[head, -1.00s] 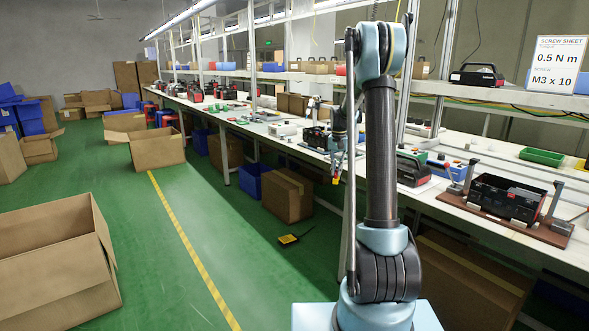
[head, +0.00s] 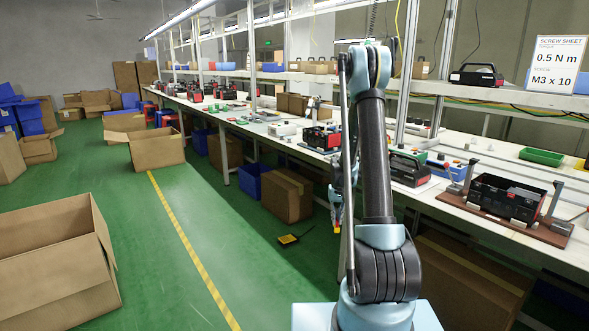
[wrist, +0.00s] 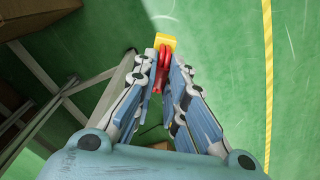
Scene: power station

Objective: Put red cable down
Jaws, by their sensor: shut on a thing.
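My gripper is shut on the red cable and points down over the green floor. In the head view my gripper (head: 337,222) hangs left of my upright arm, below bench height, in front of the bench. Most of the cable is hidden by the fingers.
A yellow-and-black device (head: 289,239) lies on the floor to the left of my gripper. A cardboard box (head: 287,195) stands under the long workbench (head: 480,215). A large open carton (head: 60,262) stands at left. The green floor around the yellow line (head: 190,245) is mostly clear.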

